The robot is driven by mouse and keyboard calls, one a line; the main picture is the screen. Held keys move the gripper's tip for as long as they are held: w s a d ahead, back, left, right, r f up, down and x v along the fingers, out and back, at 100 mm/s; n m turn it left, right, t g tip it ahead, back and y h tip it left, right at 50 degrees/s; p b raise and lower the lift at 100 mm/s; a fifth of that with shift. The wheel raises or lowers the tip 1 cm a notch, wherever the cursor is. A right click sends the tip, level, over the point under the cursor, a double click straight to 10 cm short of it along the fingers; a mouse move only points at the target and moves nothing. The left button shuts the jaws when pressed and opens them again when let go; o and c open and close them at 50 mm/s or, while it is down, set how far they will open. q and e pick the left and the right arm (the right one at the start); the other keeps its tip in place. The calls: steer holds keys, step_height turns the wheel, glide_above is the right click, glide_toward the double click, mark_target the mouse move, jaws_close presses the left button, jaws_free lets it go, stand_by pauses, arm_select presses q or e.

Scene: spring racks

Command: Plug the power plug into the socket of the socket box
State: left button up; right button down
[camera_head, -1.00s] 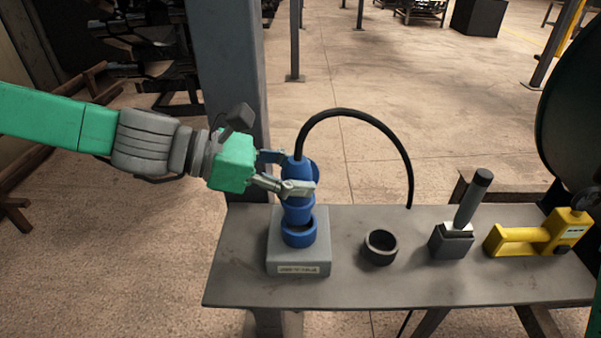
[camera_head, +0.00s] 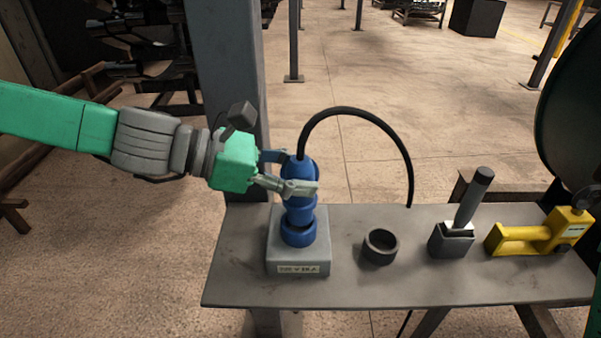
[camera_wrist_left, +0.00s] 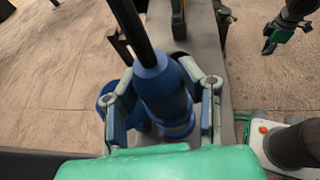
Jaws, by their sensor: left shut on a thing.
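The blue power plug (camera_head: 301,174) stands upright with a black cable arching from its top to the right. My left gripper (camera_head: 302,188) is shut around its body, one finger on each side. The grey socket box (camera_head: 285,257) stands on the bench with a blue ring socket (camera_head: 298,236) on top. The plug's lower end is over the socket and meets its rim; how deep it sits cannot be seen. In the left wrist view the plug (camera_wrist_left: 163,92) is between the fingers and hides most of the socket. My right gripper (camera_wrist_left: 272,42) is small and far off there.
A dark ring (camera_head: 380,247), a grey block with a slanted handle (camera_head: 453,240) and a yellow tool (camera_head: 520,238) stand on the bench (camera_head: 350,290) to the right. A grey post (camera_head: 228,90) rises behind the gripper. The bench front is clear.

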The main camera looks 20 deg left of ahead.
arm_select(q)
steer(key=shift+d, duration=0.15)
steer(key=shift+a+p, duration=0.3)
stand_by(0.5)
steer(key=shift+f+b, duration=2.15)
steer(key=shift+f, duration=0.1)
steer(key=o, duration=1.3)
steer(key=shift+v, duration=5.95)
steer(key=shift+f, duration=0.1)
